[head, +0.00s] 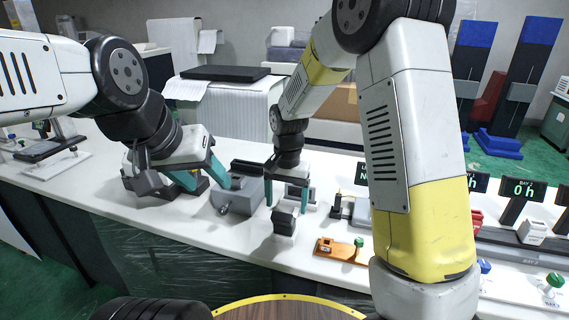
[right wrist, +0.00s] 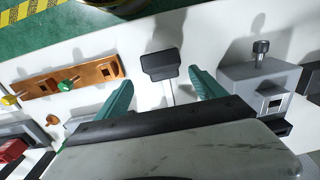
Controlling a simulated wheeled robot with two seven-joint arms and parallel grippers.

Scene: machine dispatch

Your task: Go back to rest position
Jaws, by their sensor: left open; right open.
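My left gripper (head: 203,178) is open above the left part of the white bench, beside a grey metal block. Its teal fingers point down to the right and nothing shows between them. My right gripper (head: 288,194) is open and points down over the bench. A small dark-topped block (head: 284,221) stands just in front of it. In the right wrist view the open fingers (right wrist: 163,92) have this dark block (right wrist: 160,65) just beyond the gap between their tips. I see no grip on it.
The grey metal block (head: 237,198) stands between the grippers; it also shows in the right wrist view (right wrist: 255,85). An orange-brown plate with a green knob (head: 340,250) lies right of my right gripper. Displays (head: 523,190) and small parts fill the bench's right side.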

